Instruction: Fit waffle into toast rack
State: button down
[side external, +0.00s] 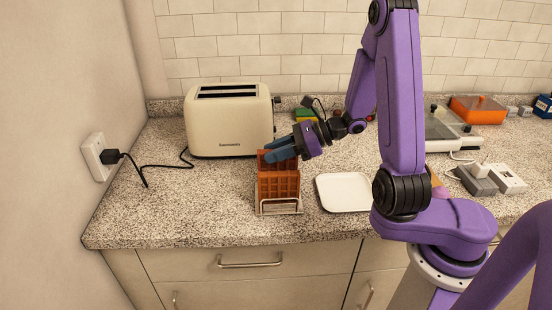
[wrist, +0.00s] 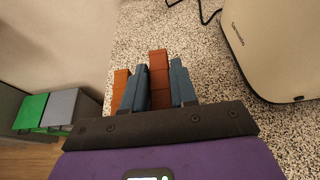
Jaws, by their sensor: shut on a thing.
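My gripper (side external: 281,148) is shut on a reddish-brown waffle, which shows between its two blue fingers in the wrist view (wrist: 159,78). A wire toast rack (side external: 280,209) stands on the counter in front of the toaster. Another brown waffle (side external: 278,186) stands upright at the rack, and an orange-brown piece (wrist: 120,84) shows just left of the left finger in the wrist view. The held waffle is upright, close to that one. Its lower part is hidden, so I cannot tell whether it sits in a slot.
A cream toaster (side external: 229,120) stands behind the rack, its black cord running to the wall socket (side external: 98,156). A white tray (side external: 344,192) lies right of the rack. Free counter (side external: 170,205) lies to the left. Chargers (side external: 505,178) and an orange box (side external: 478,109) are at right.

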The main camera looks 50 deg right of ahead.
aim_at(278, 167)
jog(key=shift+f, duration=1.15)
jog(key=shift+f, duration=0.1)
jog(key=c, duration=0.9)
grip_release()
